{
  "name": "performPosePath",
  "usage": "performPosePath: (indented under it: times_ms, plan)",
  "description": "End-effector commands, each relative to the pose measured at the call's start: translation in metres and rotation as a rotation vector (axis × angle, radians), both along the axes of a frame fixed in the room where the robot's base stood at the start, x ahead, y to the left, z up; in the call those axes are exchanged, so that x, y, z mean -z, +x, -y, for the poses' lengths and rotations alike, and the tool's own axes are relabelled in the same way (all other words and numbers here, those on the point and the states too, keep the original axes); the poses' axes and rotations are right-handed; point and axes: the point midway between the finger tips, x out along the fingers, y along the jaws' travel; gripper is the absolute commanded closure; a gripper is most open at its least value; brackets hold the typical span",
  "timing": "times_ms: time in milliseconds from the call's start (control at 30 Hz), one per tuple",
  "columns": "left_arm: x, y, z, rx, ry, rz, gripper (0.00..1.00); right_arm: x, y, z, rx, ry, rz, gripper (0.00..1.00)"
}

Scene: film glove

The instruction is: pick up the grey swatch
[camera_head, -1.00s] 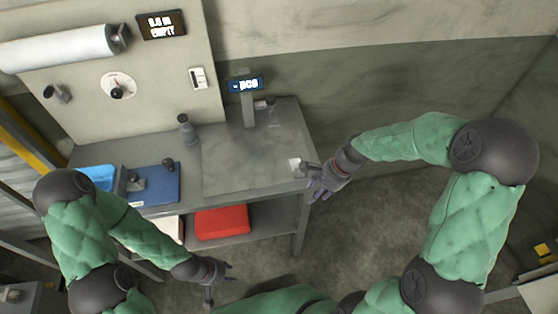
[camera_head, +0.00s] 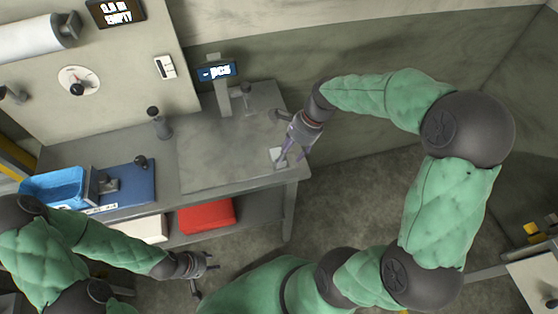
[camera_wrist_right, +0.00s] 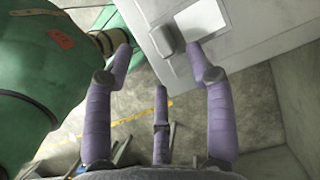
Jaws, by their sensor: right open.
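A small grey piece, which looks like the grey swatch (camera_wrist_right: 167,40), lies at the right front corner of the bench top beside a flat white square (camera_wrist_right: 200,18). In the head view the white square (camera_head: 277,155) shows just left of my right fingers, and the grey piece is partly hidden there. My right gripper (camera_head: 285,155) points down over that corner. In the right wrist view my right gripper (camera_wrist_right: 163,58) has its purple fingers spread and empty, with the grey piece ahead between the tips. My left gripper (camera_head: 208,278) is open and empty, low in front of the bench.
On the grey bench (camera_head: 215,165) stand a scale display (camera_head: 217,72), a dark bottle-like post (camera_head: 158,122), a blue board (camera_head: 125,185) and a blue bin (camera_head: 55,187). A red box (camera_head: 206,215) sits on the lower shelf. The middle of the bench top is clear.

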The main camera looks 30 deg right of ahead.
Motion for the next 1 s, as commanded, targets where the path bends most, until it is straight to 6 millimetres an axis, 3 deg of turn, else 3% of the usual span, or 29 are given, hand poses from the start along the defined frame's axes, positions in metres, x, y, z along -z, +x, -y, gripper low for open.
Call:
performPosePath:
  times_ms: [167, 500, 733, 767, 933, 1000]
  plan:
    - [0.004, 0.0, 0.0, 0.0, 0.0, 0.0, 0.6, 0.009, 0.001, -0.004, -0.002, 0.0, -0.001, 0.44]
    - [0.021, 0.0, 0.0, 0.0, 0.0, 0.0, 0.6, 0.048, 0.005, -0.019, 0.0, 0.001, -0.001, 0.44]
    - [0.02, 0.0, 0.0, 0.0, 0.0, 0.0, 0.6, 0.049, 0.006, -0.02, 0.001, 0.0, 0.002, 0.44]
    - [0.02, 0.0, 0.0, 0.0, 0.0, 0.0, 0.6, 0.049, 0.006, -0.02, 0.001, 0.0, 0.002, 0.47]
    - [0.02, 0.0, 0.0, 0.0, 0.0, 0.0, 0.6, 0.049, 0.006, -0.02, 0.0, 0.0, 0.001, 0.95]
    - [0.02, 0.0, 0.0, 0.0, 0.0, 0.0, 0.6, 0.049, 0.005, -0.02, 0.0, 0.0, 0.001, 0.98]
